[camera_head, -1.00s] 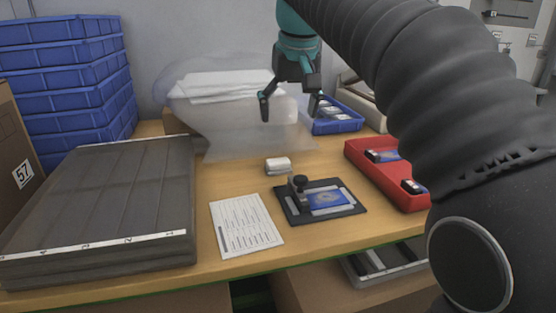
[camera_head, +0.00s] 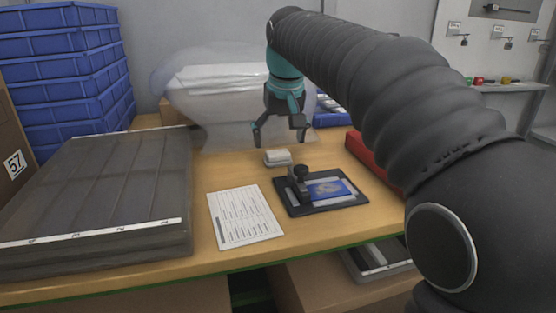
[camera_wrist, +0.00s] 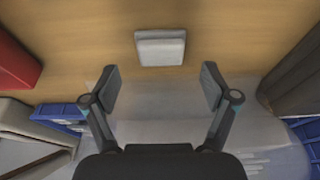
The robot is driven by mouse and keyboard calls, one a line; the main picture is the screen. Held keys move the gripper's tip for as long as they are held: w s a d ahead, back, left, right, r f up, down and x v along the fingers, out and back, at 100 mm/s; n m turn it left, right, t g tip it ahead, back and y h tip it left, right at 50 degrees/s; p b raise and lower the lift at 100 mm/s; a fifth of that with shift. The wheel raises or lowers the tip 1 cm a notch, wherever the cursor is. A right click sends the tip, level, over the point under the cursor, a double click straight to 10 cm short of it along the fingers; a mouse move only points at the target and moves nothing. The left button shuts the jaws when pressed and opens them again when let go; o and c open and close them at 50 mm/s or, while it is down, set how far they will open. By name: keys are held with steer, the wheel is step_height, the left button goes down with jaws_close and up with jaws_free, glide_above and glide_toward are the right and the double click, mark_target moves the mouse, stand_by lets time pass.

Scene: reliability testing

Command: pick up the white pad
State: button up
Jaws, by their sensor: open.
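The white pad (camera_head: 278,158) is a small whitish block lying on the wooden table, just behind the black test fixture. It also shows in the wrist view (camera_wrist: 160,47) at the top centre, lying flat. My gripper (camera_head: 279,140) is open and empty above and slightly behind the pad, with its fingers pointing down. In the wrist view my gripper (camera_wrist: 162,88) has its two fingers spread wide, and the pad lies beyond the fingertips, midway between them. The fingers are apart from the pad.
A black fixture (camera_head: 347,200) with a knob and a printed sheet (camera_head: 244,215) lie in front of the pad. A grey ribbed case (camera_head: 100,195) is at left, a red bin (camera_head: 372,160) at right. Clear plastic with white bundles (camera_head: 215,80) and a blue bin (camera_head: 332,118) are behind.

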mark_target(278, 152)
steer(key=x, duration=0.3)
steer(key=shift+f, duration=0.15)
steer(key=c, duration=1.1)
steer(key=shift+c, duration=0.2)
steer(key=shift+r, duration=0.5)
step_height(278, 152, up, 4)
steer(key=shift+d+f+p, duration=0.1)
steer(key=shift+d+p, duration=0.1)
steer(key=shift+p, duration=0.2)
steer(key=s+d+r, duration=0.6)
steer(key=d, duration=0.3)
steer(key=shift+s, duration=0.25)
